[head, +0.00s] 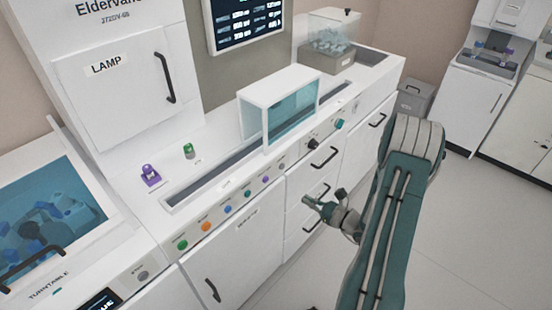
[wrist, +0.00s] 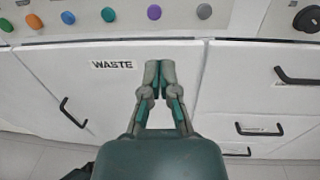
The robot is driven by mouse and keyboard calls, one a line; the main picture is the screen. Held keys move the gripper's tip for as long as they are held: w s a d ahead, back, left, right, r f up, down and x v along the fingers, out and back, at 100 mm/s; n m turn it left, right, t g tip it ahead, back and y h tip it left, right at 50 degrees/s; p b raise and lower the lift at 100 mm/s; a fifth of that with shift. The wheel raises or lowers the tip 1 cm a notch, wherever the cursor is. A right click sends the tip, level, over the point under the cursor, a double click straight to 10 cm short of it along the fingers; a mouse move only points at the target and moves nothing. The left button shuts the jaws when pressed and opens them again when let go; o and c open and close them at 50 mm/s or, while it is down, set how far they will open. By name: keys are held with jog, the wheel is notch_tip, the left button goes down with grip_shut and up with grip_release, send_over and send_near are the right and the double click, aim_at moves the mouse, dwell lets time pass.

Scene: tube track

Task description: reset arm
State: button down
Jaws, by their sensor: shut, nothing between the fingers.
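My arm (head: 388,225) reaches up from the bottom right in the head view and bends back down toward the counter front. My gripper (head: 312,203) hangs in free air in front of the white drawers. In the wrist view my gripper (wrist: 160,80) is shut with its fingertips together and nothing between them. Behind it is the white cabinet front with the WASTE label (wrist: 112,64).
Coloured buttons (head: 228,209) line the counter's front edge above black handles (head: 324,157). A track with a clear-sided cover (head: 285,105) runs along the counter. A turntable cabinet (head: 55,215) stands left, a grey bin (head: 413,100) at the back. Open floor lies right.

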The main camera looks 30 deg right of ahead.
jog(key=s+a+r+n+g+y, duration=0.2)
jog(key=s+a+r+n+g, duration=0.1)
jog(key=a+r+n+g, duration=0.55)
jog(key=s+a+r+n+g+y, duration=0.1)
jog(key=s+a+r+n+g, duration=0.2)
jog(key=a+r+n+g, duration=0.5)
jog(key=s+a+r+n+t+h, duration=0.4)
jog(key=s+r+n+t+h, duration=0.2)
jog(key=s+r+n+h, duration=0.4)
jog(key=s+n, duration=0.1)
jog(key=n, duration=0.3)
jog(key=shift+a+r+h, duration=0.15)
jog(key=shift+h, duration=0.25)
